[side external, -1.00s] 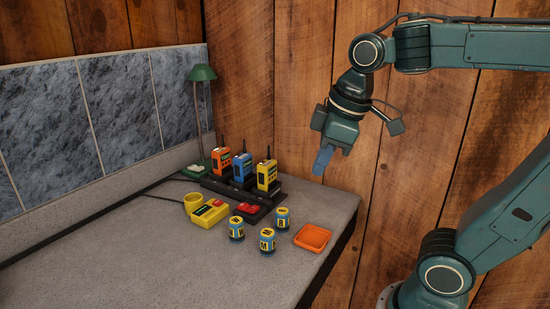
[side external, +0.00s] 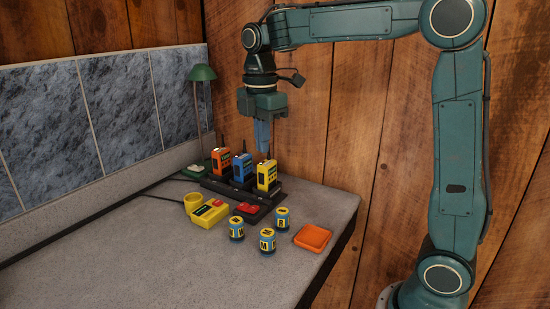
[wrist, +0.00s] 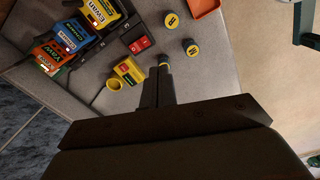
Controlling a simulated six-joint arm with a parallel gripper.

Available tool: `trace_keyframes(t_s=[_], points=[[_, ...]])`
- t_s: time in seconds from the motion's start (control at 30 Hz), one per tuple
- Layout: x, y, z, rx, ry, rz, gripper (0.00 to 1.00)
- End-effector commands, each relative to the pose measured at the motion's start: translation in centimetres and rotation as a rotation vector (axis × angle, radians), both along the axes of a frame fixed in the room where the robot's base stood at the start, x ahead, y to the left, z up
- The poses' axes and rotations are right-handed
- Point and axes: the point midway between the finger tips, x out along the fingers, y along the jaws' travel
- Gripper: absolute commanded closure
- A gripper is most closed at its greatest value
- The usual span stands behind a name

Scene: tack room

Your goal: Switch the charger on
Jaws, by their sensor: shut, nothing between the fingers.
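The black charger (side external: 214,185) stands at the back of the counter with orange (side external: 221,160), blue (side external: 242,167) and yellow (side external: 267,175) radios upright in it. In front of it is a dark box with a red switch (side external: 247,208), which also shows in the wrist view (wrist: 139,44). I cannot tell the switch's position. My gripper (side external: 262,146) is shut and empty, pointing down, high over the counter. In the side view its fingertips appear just above the yellow radio. In the wrist view the fingers (wrist: 162,72) lie below and right of the switch, apart from it.
A yellow device with a round cup (side external: 207,212) lies left of the switch box. Several blue-and-yellow cans (side external: 267,241) and an orange tray (side external: 312,237) stand toward the front. The left counter is clear.

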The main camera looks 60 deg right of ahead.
Motion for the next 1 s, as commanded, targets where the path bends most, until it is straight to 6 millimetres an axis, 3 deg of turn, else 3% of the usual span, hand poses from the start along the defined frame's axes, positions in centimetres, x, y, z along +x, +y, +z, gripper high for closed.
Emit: trace_keyframes(t_s=[0.2, 0.4, 1.0], points=[[3.0, -0.6, -1.3, 0.014, 0.071, 0.170, 1.00], [4.6, -0.9, -2.3, 0.030, 0.112, 0.276, 1.00], [5.1, -1.0, -2.6, 0.036, 0.125, 0.318, 1.00]])
